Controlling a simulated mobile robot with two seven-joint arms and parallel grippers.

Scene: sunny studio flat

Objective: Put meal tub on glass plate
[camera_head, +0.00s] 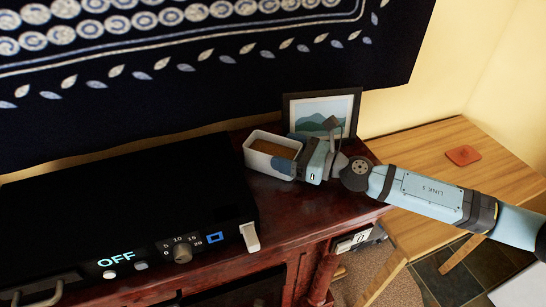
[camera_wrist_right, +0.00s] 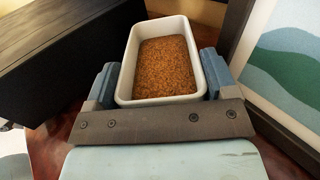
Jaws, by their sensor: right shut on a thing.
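The meal tub (camera_head: 272,145), a pale rectangular tub with brown, grainy food in it, is at the back of the dark red wooden cabinet top. My right gripper (camera_head: 296,154) comes in from the right and is shut on the tub. In the right wrist view the blue fingers of the gripper (camera_wrist_right: 160,86) press on both sides of the tub (camera_wrist_right: 128,60). The tub looks about level; I cannot tell whether it touches the cabinet top. The glass plate is not seen in either view. My left gripper is not in view.
A black microwave (camera_head: 120,200) with a lit "OFF" display stands left of the tub; its body also shows in the wrist view (camera_wrist_right: 65,50). A framed picture (camera_head: 322,112) stands close behind my right gripper. A wooden table (camera_head: 460,185) at right holds a small reddish square (camera_head: 463,155).

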